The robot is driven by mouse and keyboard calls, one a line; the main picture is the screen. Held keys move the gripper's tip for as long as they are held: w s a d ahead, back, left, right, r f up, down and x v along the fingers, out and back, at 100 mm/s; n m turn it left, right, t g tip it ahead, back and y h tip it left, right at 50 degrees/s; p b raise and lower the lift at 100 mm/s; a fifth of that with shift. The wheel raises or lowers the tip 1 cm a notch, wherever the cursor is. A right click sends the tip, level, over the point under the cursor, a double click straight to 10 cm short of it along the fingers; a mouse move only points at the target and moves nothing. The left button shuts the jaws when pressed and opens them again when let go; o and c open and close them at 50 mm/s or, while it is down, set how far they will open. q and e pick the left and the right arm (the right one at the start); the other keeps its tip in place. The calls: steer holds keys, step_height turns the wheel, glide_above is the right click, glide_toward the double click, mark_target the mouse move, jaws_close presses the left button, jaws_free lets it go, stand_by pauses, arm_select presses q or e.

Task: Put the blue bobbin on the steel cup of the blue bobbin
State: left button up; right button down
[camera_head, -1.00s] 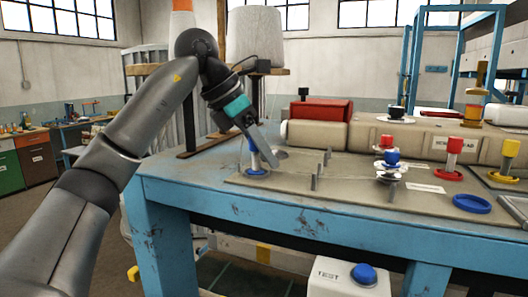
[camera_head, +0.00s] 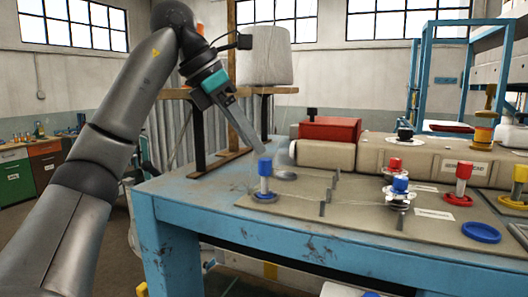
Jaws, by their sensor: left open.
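A blue bobbin (camera_head: 265,168), with a blue top, pale shaft and blue lower ring, stands upright at the left of the grey work plate (camera_head: 330,215). A flat steel-coloured round piece (camera_head: 286,176) lies just behind it; I cannot tell whether it is a cup. Another blue-topped piece (camera_head: 400,184) stands on a pale round base at the middle right. My left gripper (camera_head: 253,146) is open, above and slightly left of the left blue bobbin, apart from it, fingers pointing down to the right. What lies under the bobbin is hidden. My right gripper is not in view.
A red-topped piece (camera_head: 395,165), a red bobbin (camera_head: 463,172) and an empty blue dish (camera_head: 481,232) are at the right. Thin upright pins (camera_head: 322,208) stand on the plate. A beige machine with a red box (camera_head: 331,129) lies behind. The table's front left is clear.

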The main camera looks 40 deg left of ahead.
arm_select(q)
steer(key=p+v, duration=0.1)
steer(key=v, duration=0.1)
steer(key=shift+s+a+r, duration=0.1)
steer(key=shift+s+r, duration=0.05)
steer(key=shift+r, duration=0.15)
stand_by(2.2)
